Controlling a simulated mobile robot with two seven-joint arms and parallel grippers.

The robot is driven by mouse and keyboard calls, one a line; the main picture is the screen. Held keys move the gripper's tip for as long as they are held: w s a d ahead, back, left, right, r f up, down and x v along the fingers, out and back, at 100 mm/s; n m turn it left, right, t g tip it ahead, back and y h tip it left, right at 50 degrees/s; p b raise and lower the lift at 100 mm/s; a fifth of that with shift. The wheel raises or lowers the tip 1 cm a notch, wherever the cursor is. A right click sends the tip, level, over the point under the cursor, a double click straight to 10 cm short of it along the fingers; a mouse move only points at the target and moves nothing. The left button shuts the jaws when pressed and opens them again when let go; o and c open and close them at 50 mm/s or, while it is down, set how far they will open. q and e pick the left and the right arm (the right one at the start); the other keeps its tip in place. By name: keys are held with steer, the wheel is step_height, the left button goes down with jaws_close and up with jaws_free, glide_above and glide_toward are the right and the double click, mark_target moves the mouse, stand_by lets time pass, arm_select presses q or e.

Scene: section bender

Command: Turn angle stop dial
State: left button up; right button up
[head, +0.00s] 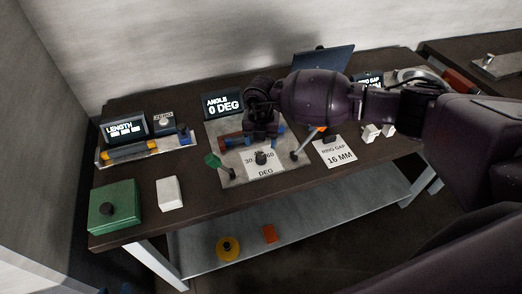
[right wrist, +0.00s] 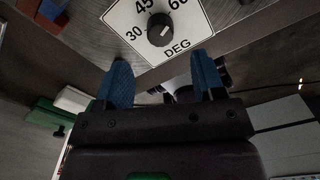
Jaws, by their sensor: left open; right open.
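The angle stop dial is a round black knob (head: 261,158) on a white card marked 30, 45, 60 and DEG. In the right wrist view, the knob (right wrist: 160,30) sits at the top centre, above the gap between my fingertips. The angle display (head: 222,105) reads 0 DEG. My right gripper (head: 264,134) reaches in from the right and hangs just behind the knob in the head view. Its blue fingers (right wrist: 160,62) are open and empty, and apart from the knob. The knob's pointer is too small to read surely.
A green-handled lever (head: 217,166) and an orange-tipped lever (head: 307,141) flank the dial card. The ring gap card (head: 334,152) reads 16 MM. A length display (head: 124,129), a green box (head: 114,206) and a white block (head: 168,193) stand left.

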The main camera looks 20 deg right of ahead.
mark_target(261, 155)
steer(key=shift+r, duration=1.8)
